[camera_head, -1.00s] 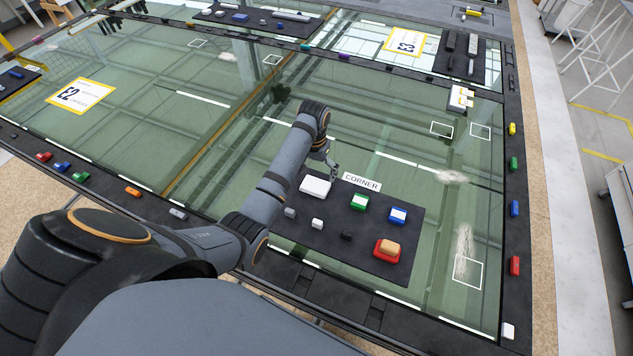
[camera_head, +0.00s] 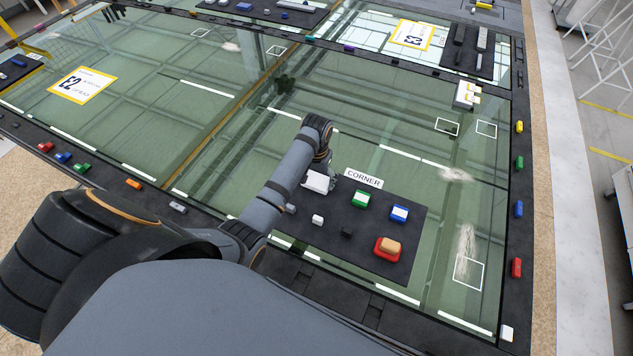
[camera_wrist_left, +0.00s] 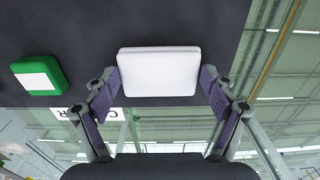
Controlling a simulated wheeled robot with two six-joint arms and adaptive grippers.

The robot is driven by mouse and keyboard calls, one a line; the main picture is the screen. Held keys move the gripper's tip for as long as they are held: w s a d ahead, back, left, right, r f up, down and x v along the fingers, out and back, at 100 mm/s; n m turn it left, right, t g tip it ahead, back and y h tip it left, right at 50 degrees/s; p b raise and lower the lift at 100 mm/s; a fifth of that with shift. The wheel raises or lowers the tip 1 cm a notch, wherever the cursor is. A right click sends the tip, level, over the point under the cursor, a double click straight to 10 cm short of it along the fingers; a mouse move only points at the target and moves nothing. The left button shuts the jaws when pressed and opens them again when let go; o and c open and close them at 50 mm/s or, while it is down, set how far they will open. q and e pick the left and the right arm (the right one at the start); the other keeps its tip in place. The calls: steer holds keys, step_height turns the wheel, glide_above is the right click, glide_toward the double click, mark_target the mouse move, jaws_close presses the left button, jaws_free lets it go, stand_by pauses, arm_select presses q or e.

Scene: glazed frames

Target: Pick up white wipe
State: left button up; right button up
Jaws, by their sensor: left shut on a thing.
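The white wipe (camera_head: 316,182) is a flat white block at the far left corner of a dark mat (camera_head: 400,270) on the glazed frame. In the left wrist view the white wipe (camera_wrist_left: 158,66) lies between the two finger pads, with one pad at each side. My left gripper (camera_wrist_left: 160,88) is shut on it. In the head view the left gripper (camera_head: 330,172) is at the wipe and partly hidden by its own wrist. Whether the wipe still touches the mat is hard to tell. My right gripper is not in view.
On the mat are a green-and-white block (camera_head: 361,198), a blue-and-white block (camera_head: 399,213), a red block with a tan top (camera_head: 387,249), and small white and dark pieces. A CORNER label (camera_head: 364,178) lies behind. Open glass extends beyond it.

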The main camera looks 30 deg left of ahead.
arm_select(q)
steer(key=shift+f, duration=0.1)
steer(key=shift+w+r+b, duration=0.1)
steer(key=shift+r+b, duration=0.2)
steer(key=shift+b, duration=0.05)
steer(key=d+r+b, duration=0.1)
steer(key=r, duration=0.1)
steer(key=w+d+r+b, duration=0.1)
steer(key=r, duration=0.1)
steer(key=w+d+r+b, duration=0.1)
steer(key=r, duration=0.1)
steer(key=shift+w+r+b, duration=0.25)
steer(key=shift+r+b, duration=0.05)
steer(key=w+d+r, duration=0.6)
steer(key=d, duration=0.2)
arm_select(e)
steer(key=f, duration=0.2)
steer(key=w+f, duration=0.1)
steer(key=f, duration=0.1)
arm_select(q)
steer(key=shift+w, duration=0.1)
